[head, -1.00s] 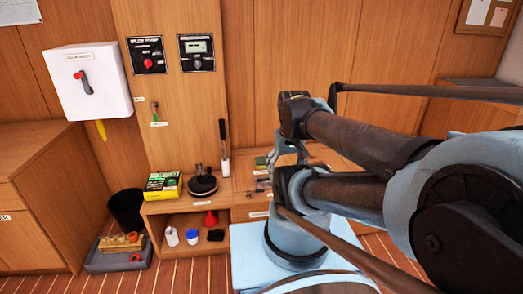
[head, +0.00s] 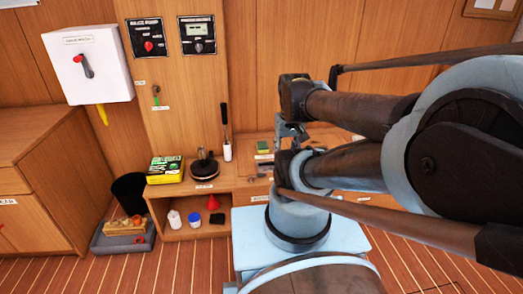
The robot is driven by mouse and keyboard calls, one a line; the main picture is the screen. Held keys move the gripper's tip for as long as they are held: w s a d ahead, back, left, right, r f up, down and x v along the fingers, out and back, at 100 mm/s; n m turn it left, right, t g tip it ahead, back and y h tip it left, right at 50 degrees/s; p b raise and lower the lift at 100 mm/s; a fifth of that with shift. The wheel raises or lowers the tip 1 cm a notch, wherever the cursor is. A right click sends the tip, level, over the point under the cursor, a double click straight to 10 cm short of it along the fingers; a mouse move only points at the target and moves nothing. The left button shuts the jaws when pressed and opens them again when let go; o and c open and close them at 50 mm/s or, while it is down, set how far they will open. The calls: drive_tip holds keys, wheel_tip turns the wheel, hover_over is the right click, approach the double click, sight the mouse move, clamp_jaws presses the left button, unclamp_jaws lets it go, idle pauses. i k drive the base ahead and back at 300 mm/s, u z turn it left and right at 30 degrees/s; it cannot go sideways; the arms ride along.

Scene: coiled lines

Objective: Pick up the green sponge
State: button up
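A small green block (head: 262,146), which looks like the green sponge, lies on the wooden bench top just left of my arm's end. My gripper (head: 287,143) hangs at the end of my arm above or in front of the bench, close to the right of the green block. It is small and partly hidden by my own arm links. I cannot tell whether its fingers are open or shut, or whether they touch anything.
A yellow-green box (head: 165,169), a dark round object (head: 204,170) and an upright dark-handled tool (head: 226,146) stand left on the bench. A shelf below holds a red funnel (head: 213,202) and small containers. A black bin (head: 130,193) and grey tray (head: 123,240) stand left.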

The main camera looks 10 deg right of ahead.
sight(263, 148)
drive_tip(key=u, duration=1.7)
drive_tip(key=k, duration=1.35)
drive_tip(key=z, duration=1.7)
drive_tip(key=i, duration=1)
drive_tip(key=u, duration=0.05)
